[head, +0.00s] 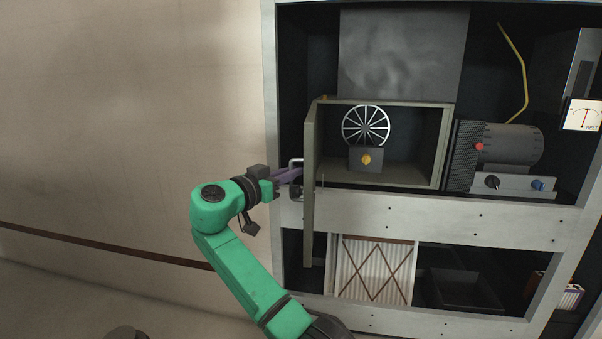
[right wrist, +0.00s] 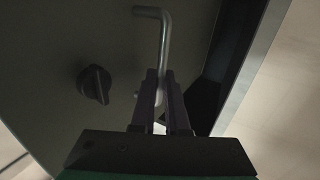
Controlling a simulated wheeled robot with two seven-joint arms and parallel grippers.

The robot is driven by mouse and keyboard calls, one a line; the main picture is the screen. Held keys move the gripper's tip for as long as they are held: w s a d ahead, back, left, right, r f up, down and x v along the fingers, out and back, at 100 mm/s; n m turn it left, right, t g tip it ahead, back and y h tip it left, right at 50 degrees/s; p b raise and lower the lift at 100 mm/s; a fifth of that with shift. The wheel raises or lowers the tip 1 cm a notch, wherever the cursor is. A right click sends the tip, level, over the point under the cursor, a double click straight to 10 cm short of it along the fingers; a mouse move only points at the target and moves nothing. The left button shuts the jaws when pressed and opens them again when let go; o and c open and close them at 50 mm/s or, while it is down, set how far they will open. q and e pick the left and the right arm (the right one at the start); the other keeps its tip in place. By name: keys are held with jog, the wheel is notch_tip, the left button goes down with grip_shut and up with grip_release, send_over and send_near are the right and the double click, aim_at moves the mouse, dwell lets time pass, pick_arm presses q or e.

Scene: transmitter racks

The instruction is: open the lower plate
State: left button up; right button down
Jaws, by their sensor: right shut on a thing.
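The lower plate (head: 309,190) is a grey hinged door at the left side of the open compartment. It stands swung out from the rack and shows almost edge-on. Its metal handle (head: 296,164) is on the face turned to the left. My right gripper (head: 294,174) is at this handle, its arm coming from below left. In the right wrist view the fingers (right wrist: 163,90) are closed on the lower part of the bent handle bar (right wrist: 166,40). A dark knob (right wrist: 95,85) sits on the plate beside it. My left gripper is not in view.
The compartment shows a spoked wheel (head: 366,126) and a small box with a yellow knob (head: 366,159). A dark grey upper panel (head: 402,55) is above. A perforated unit with knobs (head: 500,150) stands right. The wall (head: 120,120) left of the rack is bare.

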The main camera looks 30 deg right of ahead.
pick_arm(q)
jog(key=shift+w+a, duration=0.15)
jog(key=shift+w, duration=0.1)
pick_arm(e)
jog(key=shift+w+a, duration=0.2)
jog(key=shift+a, duration=0.05)
jog(key=c, duration=1.2)
grip_release()
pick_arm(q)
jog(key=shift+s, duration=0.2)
pick_arm(e)
jog(key=shift+d, duration=0.1)
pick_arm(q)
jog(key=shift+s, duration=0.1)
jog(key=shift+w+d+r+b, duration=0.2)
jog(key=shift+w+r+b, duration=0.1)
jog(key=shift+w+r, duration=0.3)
pick_arm(e)
jog(key=v, duration=1.4)
jog(key=shift+s+a, duration=0.1)
jog(key=shift+a, duration=0.15)
